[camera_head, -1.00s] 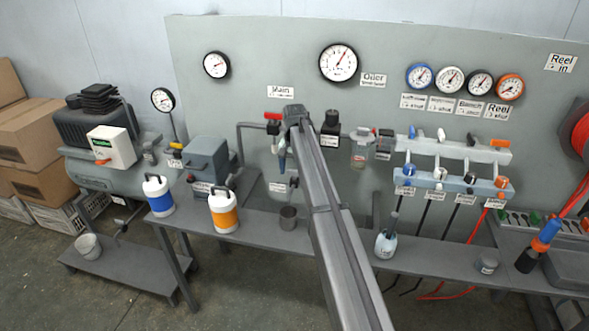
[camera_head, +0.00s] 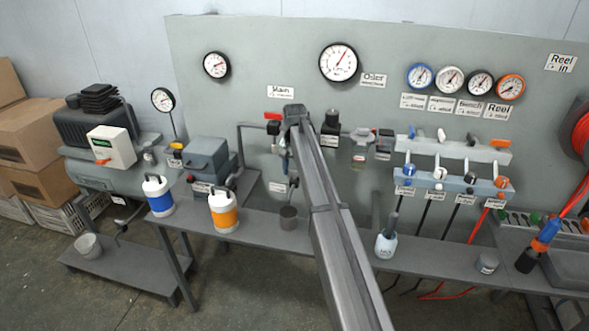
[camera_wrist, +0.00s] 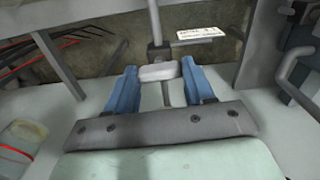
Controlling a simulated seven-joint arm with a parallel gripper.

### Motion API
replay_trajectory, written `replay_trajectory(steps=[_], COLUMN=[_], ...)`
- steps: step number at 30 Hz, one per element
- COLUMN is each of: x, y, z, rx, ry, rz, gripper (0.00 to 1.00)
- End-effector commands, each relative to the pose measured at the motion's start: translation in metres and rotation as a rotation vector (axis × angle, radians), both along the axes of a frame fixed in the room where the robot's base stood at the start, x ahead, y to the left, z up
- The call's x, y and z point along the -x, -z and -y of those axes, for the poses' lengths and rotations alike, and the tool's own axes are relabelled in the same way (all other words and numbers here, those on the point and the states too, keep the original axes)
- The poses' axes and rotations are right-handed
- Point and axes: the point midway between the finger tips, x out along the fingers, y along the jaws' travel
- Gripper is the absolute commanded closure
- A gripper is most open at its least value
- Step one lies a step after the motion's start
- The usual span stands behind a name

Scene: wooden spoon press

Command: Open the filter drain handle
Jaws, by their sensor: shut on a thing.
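The filter drain handle (camera_wrist: 158,72) shows in the wrist view as a small pale grey lever on a dark block, with a thin pipe running up from it. My gripper (camera_wrist: 160,84) has its blue fingers on either side of the lever and is shut on it. In the head view my gripper (camera_head: 286,165) is by the board, left of my arm and above the drain pipe. The arm and fingers hide most of the lever there.
A dark cup (camera_head: 288,218) stands on the bench (camera_head: 255,222) below. An orange-banded bottle (camera_head: 223,212) and a blue-banded bottle (camera_head: 158,196) stand to the left. A red valve handle (camera_head: 273,116) is on the pipe above.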

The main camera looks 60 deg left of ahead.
Motion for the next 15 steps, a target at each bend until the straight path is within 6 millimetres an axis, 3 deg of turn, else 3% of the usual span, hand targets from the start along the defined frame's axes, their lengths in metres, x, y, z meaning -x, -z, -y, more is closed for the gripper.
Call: replay_trajectory(steps=[15], x=[-0.0001], y=[-0.0003], z=[-0.0001], rx=[0.000], ry=[-0.392], rz=[0.000], gripper=[0.78])
